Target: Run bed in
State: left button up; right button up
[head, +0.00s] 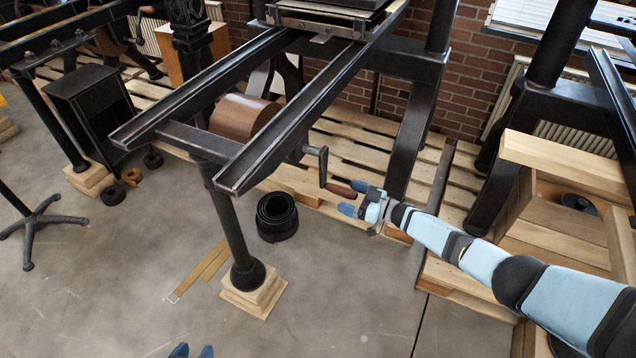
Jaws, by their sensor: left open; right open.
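The press bed (318,20) sits at the top of the view, at the far end of two long dark rails (300,115). A brown drum (240,117) hangs between the rails. A dark crank (322,165) with a wooden grip (338,189) stands out on the right side of the rails. My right gripper (353,198) is open, with its blue fingers on either side of the grip's end; I cannot tell whether they touch it. My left gripper (192,352) is open at the bottom edge, showing only its blue fingertips, far from the crank.
A black post (233,225) on a wooden block (253,290) holds up the rails' near end. Pallets (350,150) lie beneath the press. A wooden crate (560,155) stands at right.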

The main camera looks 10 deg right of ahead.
jog(key=p+v, duration=0.2)
jog(key=v, duration=0.7)
jog(key=shift+p, duration=0.3)
dwell(0.4)
